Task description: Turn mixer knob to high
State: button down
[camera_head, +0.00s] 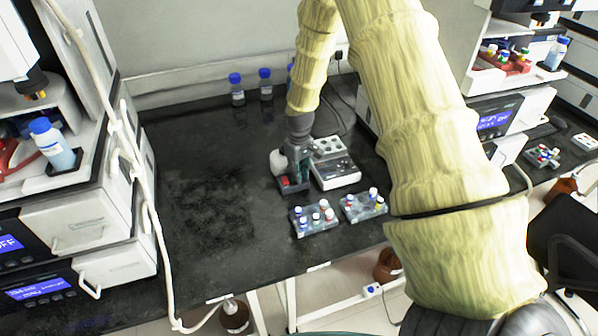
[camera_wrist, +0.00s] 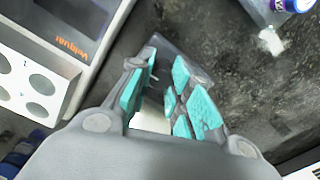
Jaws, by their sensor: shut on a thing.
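My gripper (camera_head: 296,158) reaches down to the black bench in the head view. It is at a small dark device with a red patch (camera_head: 291,184), which I take to be the mixer; a white rounded part (camera_head: 278,162) shows at its left. The knob itself cannot be made out. In the wrist view, my gripper (camera_wrist: 168,82) has its teal-padded fingers close together. A pale thing (camera_wrist: 152,118) shows between them, partly hidden by the fingers, and I cannot tell what part it is.
A white block with round holes and a device (camera_head: 336,172) stand right beside the gripper. Two tube racks (camera_head: 314,219) (camera_head: 363,206) stand nearer the bench's front edge. Blue-capped bottles (camera_head: 237,89) stand at the back. The bench left of the gripper is clear.

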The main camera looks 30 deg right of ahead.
jog(key=shift+w+d+r+m, duration=0.1)
jog(key=shift+w+r+m, duration=0.05)
jog(key=shift+m, duration=0.55)
jog(key=c, duration=1.5)
grip_release()
jog(key=shift+c, duration=0.2)
notch_tip(320, 180, up, 12)
